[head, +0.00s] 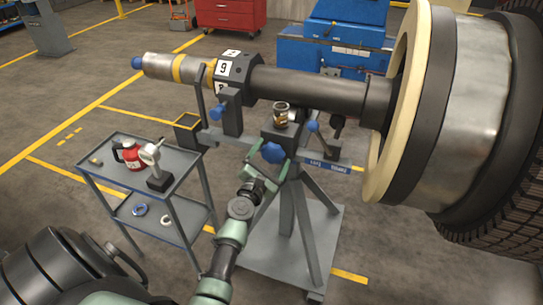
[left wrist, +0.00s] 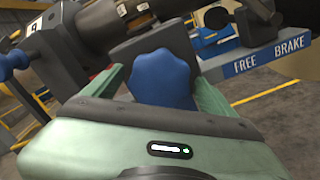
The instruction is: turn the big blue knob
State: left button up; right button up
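The big blue knob (head: 272,153) is a lobed knob on the front of the grey rotor stand (head: 287,215), below the long dark shaft. It fills the middle of the left wrist view (left wrist: 160,78). My left gripper (head: 268,166) reaches up to it from below. Its two green fingers (left wrist: 162,85) stand one on each side of the knob, spread apart. I cannot tell for certain whether either finger touches it. The gripper's body hides the knob's lower edge in the wrist view. My right gripper is not in view.
A blue FREE/BRAKE label (left wrist: 270,58) is right of the knob. Smaller blue knobs (head: 217,112) sit on the stand. The large rotor (head: 455,100) hangs at right. A grey cart (head: 185,165) with a red container stands at left. Open floor lies between cart and back wall equipment.

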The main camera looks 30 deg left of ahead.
pick_arm(q)
jog(key=v, duration=0.7)
jog(key=shift+s+d+b, duration=0.15)
jog(key=shift+s+b, duration=0.15)
jog(key=shift+s, duration=0.1)
jog(key=s+d+f+m+g+h, duration=0.2)
jog(key=s+d+f+m+g, duration=0.3)
jog(key=f, duration=0.6)
jog(key=s+d+f+m+h, duration=0.1)
jog(key=s+d+f+m, duration=0.4)
jog(key=f, duration=0.6)
jog(key=s+d+f+m+g+h, duration=0.1)
jog(key=d+f+m+g+h, duration=0.15)
jog(key=f+m, duration=0.65)
jog(key=s+d+f+m+g, duration=0.3)
jog(key=s+f+m+g, duration=0.25)
jog(key=s+f, duration=0.9)
jog(key=s+a+f+m+g, duration=0.1)
jog(key=s+f+m, duration=0.2)
jog(key=s, duration=0.7)
jog(key=s+a+f+m+g+y, duration=0.1)
jog(key=s+a+f+m+g, duration=0.1)
jog(key=s+m, duration=0.5)
jog(key=s+f, duration=0.1)
jog(key=s, duration=0.1)
jog(key=shift+s+g, duration=0.3)
jog(key=shift+s, duration=0.1)
